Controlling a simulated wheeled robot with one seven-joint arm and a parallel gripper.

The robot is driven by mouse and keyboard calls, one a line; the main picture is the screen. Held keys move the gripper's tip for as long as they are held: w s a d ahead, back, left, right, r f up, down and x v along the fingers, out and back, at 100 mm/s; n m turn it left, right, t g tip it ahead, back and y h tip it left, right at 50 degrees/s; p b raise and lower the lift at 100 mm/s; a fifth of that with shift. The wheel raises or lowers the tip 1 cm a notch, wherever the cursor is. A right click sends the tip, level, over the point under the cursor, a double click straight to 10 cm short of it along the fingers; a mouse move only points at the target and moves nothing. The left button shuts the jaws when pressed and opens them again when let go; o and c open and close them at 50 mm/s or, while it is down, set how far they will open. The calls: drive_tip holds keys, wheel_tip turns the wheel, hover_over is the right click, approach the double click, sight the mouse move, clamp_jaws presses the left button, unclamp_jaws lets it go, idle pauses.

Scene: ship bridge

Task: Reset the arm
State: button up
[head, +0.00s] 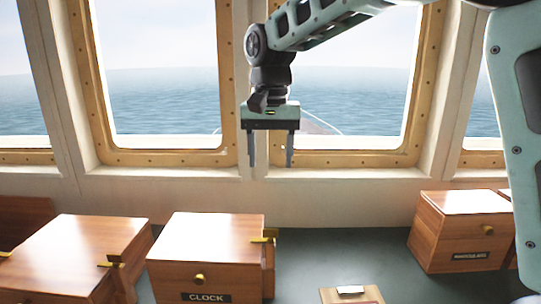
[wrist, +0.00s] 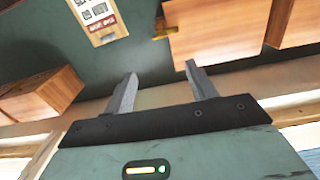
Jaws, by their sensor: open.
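My gripper (head: 270,160) hangs from my arm in front of the window post in the head view, fingers pointing down. It is open and empty, with a clear gap between its two fingers. In the wrist view my gripper (wrist: 157,80) also shows both fingers apart with nothing between them. It is above the level of the wooden boxes and touches none of them.
A box labelled CLOCK (head: 205,240) stands on the dark green surface (head: 330,255). Another wooden box (head: 70,255) is at the left, and a labelled box (head: 465,235) at the right. A clipboard (head: 350,295) lies at the front. Windows line the back.

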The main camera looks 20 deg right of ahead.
idle(0.4)
drive_tip(key=s+a+f+n, duration=0.2)
drive_tip(key=s+f+n, duration=0.2)
drive_tip(key=s, duration=0.5)
drive_tip(key=s+a+f+n, duration=0.2)
drive_tip(key=s+f+n, duration=0.2)
drive_tip(key=s, duration=0.5)
drive_tip(key=s+a+f+n, duration=0.2)
drive_tip(key=s+f+n, duration=0.2)
drive_tip(key=s+f, duration=0.3)
drive_tip(key=s, duration=0.3)
drive_tip(key=shift+a+y, duration=0.3)
